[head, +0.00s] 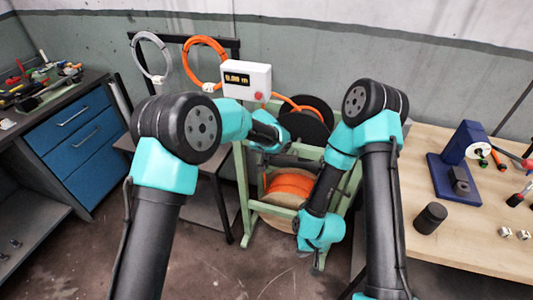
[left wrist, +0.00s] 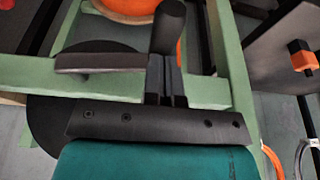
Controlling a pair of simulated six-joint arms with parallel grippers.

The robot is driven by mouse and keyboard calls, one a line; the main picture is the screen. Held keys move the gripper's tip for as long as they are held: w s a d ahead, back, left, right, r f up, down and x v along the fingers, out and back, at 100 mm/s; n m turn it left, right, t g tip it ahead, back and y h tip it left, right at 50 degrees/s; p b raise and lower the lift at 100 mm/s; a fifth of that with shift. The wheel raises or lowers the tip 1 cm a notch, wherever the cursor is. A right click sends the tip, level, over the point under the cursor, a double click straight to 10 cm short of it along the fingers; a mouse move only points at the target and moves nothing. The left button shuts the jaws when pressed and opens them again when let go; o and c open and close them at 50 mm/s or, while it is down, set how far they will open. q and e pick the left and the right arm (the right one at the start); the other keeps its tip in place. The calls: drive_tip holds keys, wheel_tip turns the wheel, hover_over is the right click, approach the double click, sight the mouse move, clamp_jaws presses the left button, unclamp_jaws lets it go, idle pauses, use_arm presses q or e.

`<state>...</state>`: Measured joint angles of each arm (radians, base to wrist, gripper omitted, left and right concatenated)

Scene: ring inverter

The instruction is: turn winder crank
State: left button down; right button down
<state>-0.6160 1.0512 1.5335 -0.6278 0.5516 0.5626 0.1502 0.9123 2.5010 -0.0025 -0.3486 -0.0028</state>
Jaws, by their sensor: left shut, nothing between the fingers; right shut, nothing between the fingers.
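The winder is a green frame (head: 246,190) with a black disc (head: 308,128) at its top, also in the left wrist view (left wrist: 88,48). A black cylindrical handle (left wrist: 168,27), likely the crank's, shows in the left wrist view, with a dark bar (left wrist: 100,62) to its left. My left gripper (left wrist: 165,80) is shut, its fingertips close below the handle; I cannot tell if they touch. In the head view the left gripper (head: 278,140) is at the frame's top, left of the disc. My right gripper (head: 318,262) points down in front of the frame's lower right; its fingers are hardly visible.
An orange cable drum (head: 290,186) sits low in the frame. A white meter box (head: 247,80) stands above, with orange cable near it. Cable coils hang behind. A wooden bench (head: 480,235) with a blue device (head: 460,165) is at right, blue drawers (head: 82,145) at left.

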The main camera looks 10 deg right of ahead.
use_arm(q)
drive_tip(key=shift+f, duration=0.6)
drive_tip(key=shift+a, duration=0.1)
drive_tip(key=shift+w+r, duration=0.1)
drive_tip(key=shift+r, duration=0.4)
drive_tip(key=w+a+v, duration=0.1)
drive_tip(key=v, duration=1)
drive_tip(key=w+a+v, duration=0.1)
drive_tip(key=v, duration=1)
drive_tip(key=shift+w+a+r, duration=0.2)
drive_tip(key=shift+a+r, duration=0.1)
drive_tip(key=shift+r, duration=0.25)
drive_tip(key=shift+f, duration=0.1)
